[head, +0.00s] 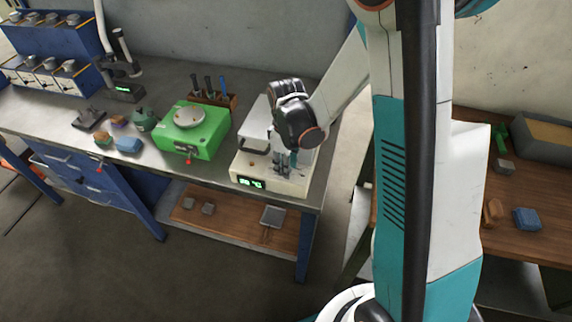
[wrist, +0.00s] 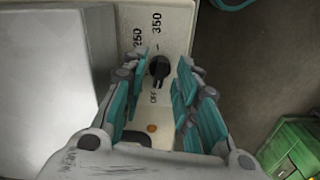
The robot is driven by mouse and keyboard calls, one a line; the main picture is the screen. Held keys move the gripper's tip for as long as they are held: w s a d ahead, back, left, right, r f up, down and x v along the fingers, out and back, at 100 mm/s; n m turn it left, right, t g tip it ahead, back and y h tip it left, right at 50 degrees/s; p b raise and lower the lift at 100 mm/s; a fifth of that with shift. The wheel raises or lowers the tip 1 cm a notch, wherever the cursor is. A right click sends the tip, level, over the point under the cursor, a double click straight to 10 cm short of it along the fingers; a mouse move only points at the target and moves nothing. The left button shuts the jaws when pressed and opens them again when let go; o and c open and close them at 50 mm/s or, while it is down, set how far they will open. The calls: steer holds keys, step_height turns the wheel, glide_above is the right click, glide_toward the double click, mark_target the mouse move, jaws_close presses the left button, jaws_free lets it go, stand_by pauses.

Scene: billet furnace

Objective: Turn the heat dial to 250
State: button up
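The billet furnace (head: 243,163) is a cream box at the right end of the grey bench, with a green lit display (head: 251,183) on its front. In the wrist view its black heat dial (wrist: 160,68) sits on a cream panel with marks 250, 350 and OFF. The dial's narrow end seems to point toward OFF, at the bottom. My gripper (wrist: 163,58) is open, its teal fingers on either side of the dial with gaps between. In the head view my gripper (head: 285,160) points down over the furnace and hides the dial.
A green box with a round pan (head: 189,117) stands left of the furnace. A tool rack (head: 213,98) is behind it. An orange lamp (wrist: 152,128) is on the panel near my gripper. A wooden table (head: 520,240) stands at the right.

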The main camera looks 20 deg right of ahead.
jaws_close()
steer(key=shift+m, duration=0.3)
steer(key=m+b, duration=0.2)
steer(key=m, duration=0.3)
steer(key=m+b, duration=0.2)
steer(key=m, duration=0.3)
steer(key=shift+m, duration=0.4)
steer(key=m+b, duration=0.1)
steer(key=m, duration=0.5)
steer(key=m+b, duration=0.1)
steer(key=m, duration=0.5)
steer(key=shift+m, duration=0.3)
